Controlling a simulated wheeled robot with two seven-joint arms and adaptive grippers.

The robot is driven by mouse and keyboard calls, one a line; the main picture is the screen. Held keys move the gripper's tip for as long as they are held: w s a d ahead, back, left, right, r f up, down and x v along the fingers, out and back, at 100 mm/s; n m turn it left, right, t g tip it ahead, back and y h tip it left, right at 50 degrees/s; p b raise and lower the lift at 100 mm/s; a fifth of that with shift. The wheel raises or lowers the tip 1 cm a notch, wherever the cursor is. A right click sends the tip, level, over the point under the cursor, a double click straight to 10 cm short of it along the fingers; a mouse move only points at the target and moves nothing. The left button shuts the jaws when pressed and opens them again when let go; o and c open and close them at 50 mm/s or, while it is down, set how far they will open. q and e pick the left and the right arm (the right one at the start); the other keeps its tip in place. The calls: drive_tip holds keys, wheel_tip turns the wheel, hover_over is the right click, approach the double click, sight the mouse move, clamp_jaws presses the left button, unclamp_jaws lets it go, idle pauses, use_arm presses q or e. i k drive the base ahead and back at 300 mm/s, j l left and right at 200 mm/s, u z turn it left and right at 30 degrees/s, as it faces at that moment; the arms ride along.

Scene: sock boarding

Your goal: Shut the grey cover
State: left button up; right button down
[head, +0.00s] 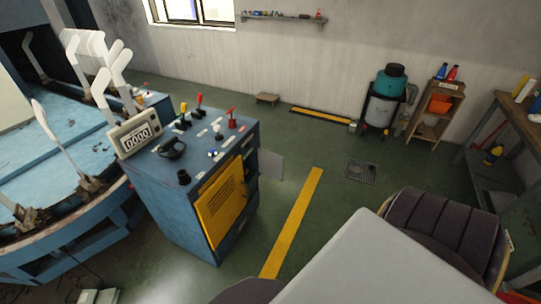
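A flat grey panel (271,165), which looks like the grey cover, sticks out from the far right side of the blue control cabinet (165,210). It stands upright and swung out from the cabinet, so it looks open. The opening behind it is mostly hidden from this angle. A yellow louvred door (221,203) on the cabinet's near face looks closed or nearly so. Neither of my grippers is in view.
A round blue machine with white paddles (48,130) stands left of the cabinet. A yellow floor stripe (292,225) runs across open green floor right of it. A drum vacuum (383,100), a wooden shelf (433,110) and a workbench (500,150) stand farther right.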

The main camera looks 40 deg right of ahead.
sight(272, 165)
drive_tip(key=i+l+u, duration=0.15)
drive_tip(key=l, duration=0.55)
drive_tip(key=l+u, duration=0.15)
drive_tip(key=l, duration=0.55)
drive_tip(key=l+u, duration=0.2)
drive_tip(key=l, duration=0.5)
drive_tip(key=l+u, duration=0.15)
drive_tip(key=l, duration=0.55)
drive_tip(key=k+l+u, duration=0.15)
drive_tip(key=l, duration=0.55)
drive_tip(key=l+u, duration=0.15)
drive_tip(key=l, duration=0.6)
drive_tip(key=k+l+u, duration=0.15)
drive_tip(key=l, duration=0.5)
drive_tip(key=k+l+u, duration=0.2)
drive_tip(key=l, duration=0.45)
